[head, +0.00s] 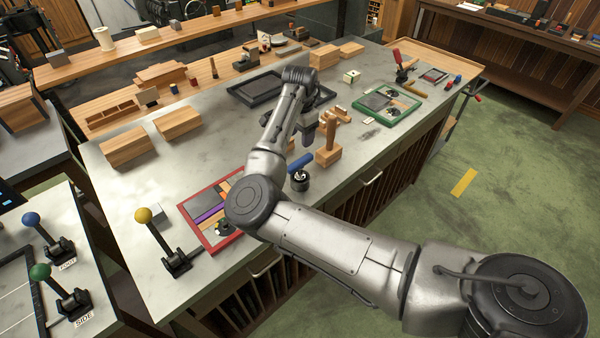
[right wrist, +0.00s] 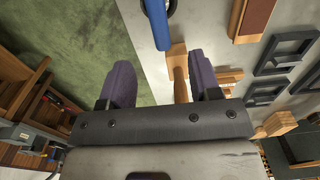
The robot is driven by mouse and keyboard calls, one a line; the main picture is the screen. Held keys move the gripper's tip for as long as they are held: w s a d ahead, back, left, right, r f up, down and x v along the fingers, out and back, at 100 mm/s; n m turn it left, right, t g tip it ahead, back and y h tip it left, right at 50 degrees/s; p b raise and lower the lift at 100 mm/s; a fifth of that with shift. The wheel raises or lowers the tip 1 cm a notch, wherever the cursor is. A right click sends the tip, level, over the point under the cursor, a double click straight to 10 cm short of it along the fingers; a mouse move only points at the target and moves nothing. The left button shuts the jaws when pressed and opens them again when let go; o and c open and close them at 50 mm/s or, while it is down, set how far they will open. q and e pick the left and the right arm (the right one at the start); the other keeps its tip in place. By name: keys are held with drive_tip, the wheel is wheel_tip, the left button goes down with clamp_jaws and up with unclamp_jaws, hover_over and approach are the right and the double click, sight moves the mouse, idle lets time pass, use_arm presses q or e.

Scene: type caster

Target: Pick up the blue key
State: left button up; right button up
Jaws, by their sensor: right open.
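The blue key (head: 301,161) shows in the head view as a blue bar beside a small dark round piece, near the front edge of the grey worktop. In the right wrist view the blue key (right wrist: 157,24) is at the top, beyond the fingertips and not between them. Its upper end is cut off there. My right gripper (head: 308,134) is open and empty, pointing down over the worktop, a little behind the key in the head view. Its two purple-grey fingers (right wrist: 160,66) stand wide apart in the right wrist view. My left gripper is not in view.
A wooden mallet (head: 328,152) stands close to the key and gripper; its handle (right wrist: 181,82) shows between the fingers. A red-framed tray (head: 187,208) lies to the left, a green-framed tray (head: 411,112) to the right. Dark frames (head: 256,88) lie behind.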

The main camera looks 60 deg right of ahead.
sight(300, 160)
wheel_tip(300, 160, down, 13)
drive_tip(key=shift+s+a+r+b, duration=0.1)
drive_tip(key=shift+b, duration=0.5)
clamp_jaws()
idle(0.6)
